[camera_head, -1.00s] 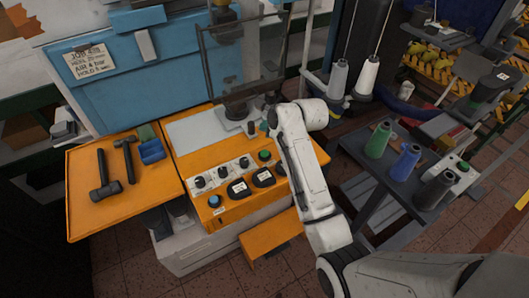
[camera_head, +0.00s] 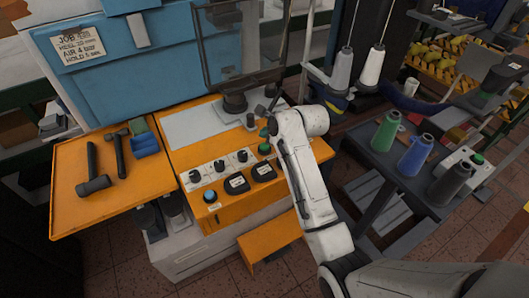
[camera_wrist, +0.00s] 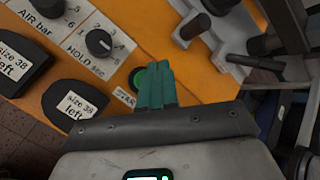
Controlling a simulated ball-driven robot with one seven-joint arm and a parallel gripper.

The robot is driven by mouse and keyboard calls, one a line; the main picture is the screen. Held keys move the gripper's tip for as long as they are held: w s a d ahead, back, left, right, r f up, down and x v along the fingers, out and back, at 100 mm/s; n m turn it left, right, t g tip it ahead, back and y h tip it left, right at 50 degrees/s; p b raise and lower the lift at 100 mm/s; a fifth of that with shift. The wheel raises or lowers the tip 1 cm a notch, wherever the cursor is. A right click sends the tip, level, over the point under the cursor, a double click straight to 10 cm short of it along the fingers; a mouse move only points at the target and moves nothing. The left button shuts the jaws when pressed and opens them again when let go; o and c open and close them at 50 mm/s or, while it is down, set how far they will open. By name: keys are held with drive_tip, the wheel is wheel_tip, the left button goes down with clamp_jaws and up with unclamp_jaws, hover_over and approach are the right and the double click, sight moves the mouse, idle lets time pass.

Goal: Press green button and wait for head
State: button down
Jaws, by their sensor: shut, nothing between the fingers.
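The green button (camera_head: 264,148) sits at the right end of the orange control panel (camera_head: 230,200), behind the two black pads. In the wrist view the button (camera_wrist: 139,79) shows beside my gripper's teal fingers (camera_wrist: 155,84), which partly cover it. My gripper (camera_head: 266,130) is shut and empty, its tips very close to the button; I cannot tell whether they touch it. Behind the panel a dark round piece (camera_head: 235,103) stands on the machine below the clear guard (camera_head: 240,45). The upper part of the machine is cut off at the top of the head view.
Black knobs (camera_head: 218,166) and a blue button (camera_head: 210,196) are on the panel. Two size 38 left pads (camera_wrist: 75,105) lie beside the button. Hammers (camera_head: 92,170) lie on the left orange shelf. Thread cones (camera_head: 415,153) stand on the right cart. A dark lever (camera_wrist: 255,61) is right of my fingers.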

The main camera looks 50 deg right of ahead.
sight(266, 147)
drive_tip(key=shift+f, duration=1)
drive_tip(key=shift+f, duration=0.1)
idle(1.2)
drive_tip(key=shift+f, duration=0.3)
drive_tip(key=shift+f, duration=0.5)
idle(1.0)
drive_tip(key=shift+r+p, duration=0.9)
wheel_tip(266, 147, up, 5)
drive_tip(key=p, duration=0.5)
drive_tip(key=shift+r, duration=0.1)
